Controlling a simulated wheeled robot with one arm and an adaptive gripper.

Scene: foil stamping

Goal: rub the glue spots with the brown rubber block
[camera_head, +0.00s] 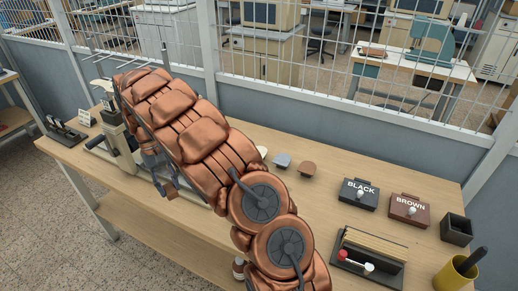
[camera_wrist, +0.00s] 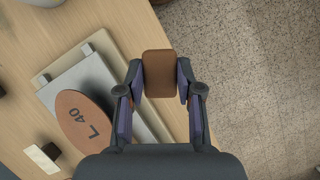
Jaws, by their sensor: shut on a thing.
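In the wrist view my gripper (camera_wrist: 160,82) is shut on a brown block (camera_wrist: 159,66), with one finger on each side of it. The block is over the table's edge, with the speckled floor beyond. An oval brown piece (camera_wrist: 84,119) marked "L 40" lies on a grey plate (camera_wrist: 72,78), to the left of and below the block in the picture. The block is apart from the oval piece in the picture; its height is unclear. I make out no glue spots on the oval's visible face. In the head view my arm hides most of this area.
A press-like machine (camera_head: 118,145) stands at the table's left. Boxes marked BLACK (camera_head: 358,193) and BROWN (camera_head: 409,209), a dark square cup (camera_head: 456,229), a yellow cup (camera_head: 452,277) and a dark rack (camera_head: 378,270) stand at the right. Wire mesh (camera_head: 300,70) rises behind the table.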

